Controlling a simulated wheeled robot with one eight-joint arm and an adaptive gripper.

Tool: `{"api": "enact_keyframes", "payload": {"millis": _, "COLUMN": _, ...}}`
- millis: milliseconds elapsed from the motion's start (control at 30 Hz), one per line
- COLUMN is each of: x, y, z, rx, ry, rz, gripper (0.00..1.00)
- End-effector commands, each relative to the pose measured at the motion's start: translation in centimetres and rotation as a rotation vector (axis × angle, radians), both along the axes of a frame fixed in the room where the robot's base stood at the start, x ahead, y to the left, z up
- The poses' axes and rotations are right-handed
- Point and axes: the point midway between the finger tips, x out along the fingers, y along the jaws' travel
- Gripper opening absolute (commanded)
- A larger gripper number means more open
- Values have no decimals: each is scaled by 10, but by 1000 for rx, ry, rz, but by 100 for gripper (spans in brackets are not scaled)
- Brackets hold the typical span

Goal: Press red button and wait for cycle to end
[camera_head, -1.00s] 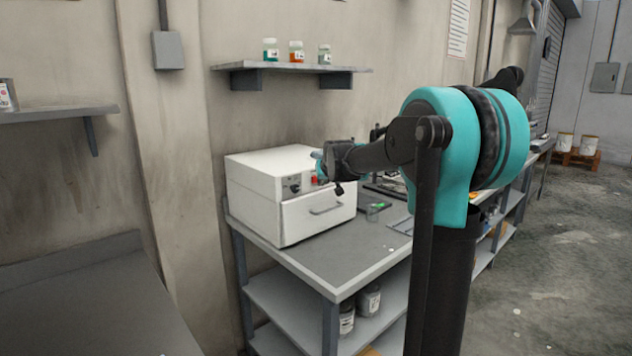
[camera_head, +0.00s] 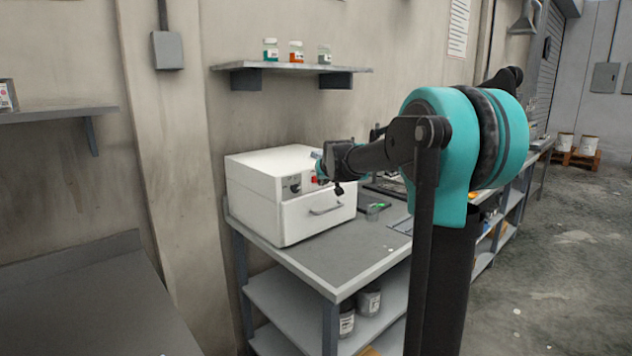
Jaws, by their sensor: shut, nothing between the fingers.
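A white box-shaped machine (camera_head: 262,208) stands on the grey workbench (camera_head: 335,258). Its front has a dark knob (camera_head: 291,187), a red button (camera_head: 314,180) and a drawer with a handle (camera_head: 325,209), which is shut. My arm reaches from the right, and my gripper (camera_head: 322,177) is at the machine's front, right by the red button. The gripper is shut and mostly hidden behind my own wrist. I cannot tell whether its tips touch the button.
A small glass beaker (camera_head: 373,212) and a green item (camera_head: 383,205) are on the bench right of the machine. A wall shelf (camera_head: 290,68) above holds several jars. Cans (camera_head: 369,300) stand on the bench's lower shelf. The floor at right is open.

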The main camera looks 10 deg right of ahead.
Motion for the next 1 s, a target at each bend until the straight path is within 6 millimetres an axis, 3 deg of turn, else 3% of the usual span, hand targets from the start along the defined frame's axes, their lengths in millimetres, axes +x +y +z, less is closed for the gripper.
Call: {"api": "enact_keyframes", "payload": {"millis": 1000, "x": 9, "y": 7, "z": 0, "rx": 1, "ry": 0, "rz": 1, "gripper": 0}}
